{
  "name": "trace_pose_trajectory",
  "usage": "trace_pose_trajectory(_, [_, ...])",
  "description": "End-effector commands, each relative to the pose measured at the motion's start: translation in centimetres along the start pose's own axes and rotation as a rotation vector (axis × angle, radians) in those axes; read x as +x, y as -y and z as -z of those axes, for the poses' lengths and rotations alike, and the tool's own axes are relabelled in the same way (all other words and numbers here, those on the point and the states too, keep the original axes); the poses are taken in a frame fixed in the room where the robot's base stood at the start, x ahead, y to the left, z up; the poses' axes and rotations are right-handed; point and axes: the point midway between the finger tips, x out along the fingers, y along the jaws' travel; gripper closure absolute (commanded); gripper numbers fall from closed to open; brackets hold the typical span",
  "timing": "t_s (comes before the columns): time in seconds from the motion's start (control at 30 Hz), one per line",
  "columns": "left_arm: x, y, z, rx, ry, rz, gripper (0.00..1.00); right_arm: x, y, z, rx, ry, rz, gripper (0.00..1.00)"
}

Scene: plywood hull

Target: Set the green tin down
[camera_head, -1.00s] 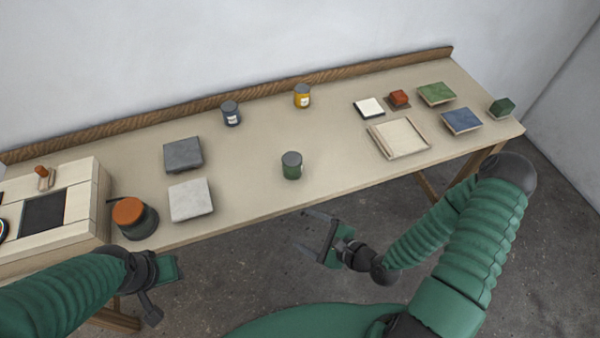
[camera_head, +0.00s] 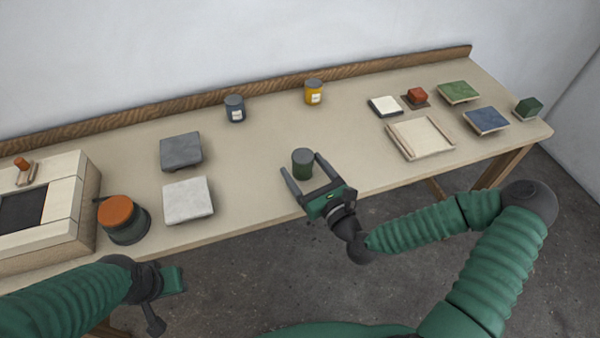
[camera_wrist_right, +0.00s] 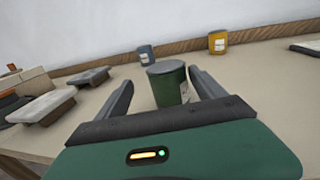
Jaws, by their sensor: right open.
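The green tin (camera_head: 302,163) with a dark grey lid stands upright on the table, near its front edge in the middle. It also shows in the right wrist view (camera_wrist_right: 168,83), with part of a pale label at its right side. My right gripper (camera_head: 303,172) is open, with one finger on each side of the tin and gaps visible between. Its palm is on the near side of the tin. My left gripper (camera_head: 166,281) is low at the left, in front of the table; whether its jaws are open does not show.
A blue-grey tin (camera_head: 235,109) and a yellow tin (camera_head: 314,92) stand behind. A grey slab (camera_head: 181,151) and a white slab (camera_head: 188,200) lie left, beside an orange-topped pot (camera_head: 122,219). A shallow wooden tray (camera_head: 421,139) lies right. The table (camera_head: 250,180) is clear around the green tin.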

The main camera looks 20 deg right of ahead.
Motion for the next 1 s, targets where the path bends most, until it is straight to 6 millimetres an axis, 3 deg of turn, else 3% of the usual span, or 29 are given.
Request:
trace_pose_trajectory(0.33, [-0.2, 0.0, 0.0, 0.001, 0.0, 0.0, 0.64, 5.3, 0.3, -0.4, -0.005, -0.001, 0.001, 0.21])
trace_pose_trajectory(0.6, [-0.2, 0.0, 0.0, 0.001, 0.0, 0.0, 0.64, 5.9, 0.4, -0.4, -0.002, -0.002, 0.001, 0.21])
trace_pose_trajectory(1.0, [-0.2, 0.0, 0.0, 0.001, 0.0, 0.0, 0.64, 5.9, 0.5, -0.3, -0.002, -0.003, 0.002, 0.72])
